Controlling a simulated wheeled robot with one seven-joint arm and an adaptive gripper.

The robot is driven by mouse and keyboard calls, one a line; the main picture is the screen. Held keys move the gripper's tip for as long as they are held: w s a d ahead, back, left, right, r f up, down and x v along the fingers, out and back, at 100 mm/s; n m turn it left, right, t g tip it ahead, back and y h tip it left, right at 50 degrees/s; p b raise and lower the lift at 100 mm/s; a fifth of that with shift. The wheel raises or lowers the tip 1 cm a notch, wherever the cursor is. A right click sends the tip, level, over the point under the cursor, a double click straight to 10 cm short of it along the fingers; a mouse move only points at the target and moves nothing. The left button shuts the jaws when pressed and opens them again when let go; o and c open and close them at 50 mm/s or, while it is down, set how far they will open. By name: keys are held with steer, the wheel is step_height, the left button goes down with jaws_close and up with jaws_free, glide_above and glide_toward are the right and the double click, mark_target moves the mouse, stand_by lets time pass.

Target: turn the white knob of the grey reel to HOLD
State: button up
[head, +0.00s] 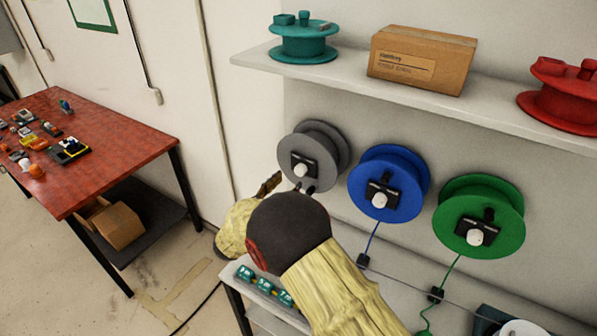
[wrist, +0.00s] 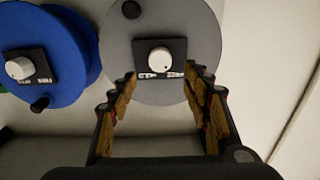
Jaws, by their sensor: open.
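The grey reel (head: 328,139) hangs on the wall at the left of a row of three. Its white knob (head: 300,170) sits on a black plate (head: 312,165). In the wrist view the reel (wrist: 200,30) looks upside down, and the knob (wrist: 160,57) lies just beyond the fingertips, roughly centred between them. My gripper (wrist: 160,78) is open and empty, with no visible contact with the knob. White lettering on the plate is too small to read surely, and the knob's pointing direction is unclear. In the head view my arm hides most of the gripper.
A blue reel (head: 416,161) and a green reel (head: 508,197) with similar knobs hang to the right. Above is a shelf (head: 480,104) with a teal reel (head: 304,44), a cardboard box (head: 422,59) and a red reel (head: 562,108). A red table (head: 110,150) stands left.

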mark_target(298, 171)
steer(key=x, duration=0.7)
steer(key=shift+w+d+f, duration=0.1)
steer(key=shift+w, duration=0.15)
steer(key=shift+c, duration=0.3)
steer(key=c, duration=1.1)
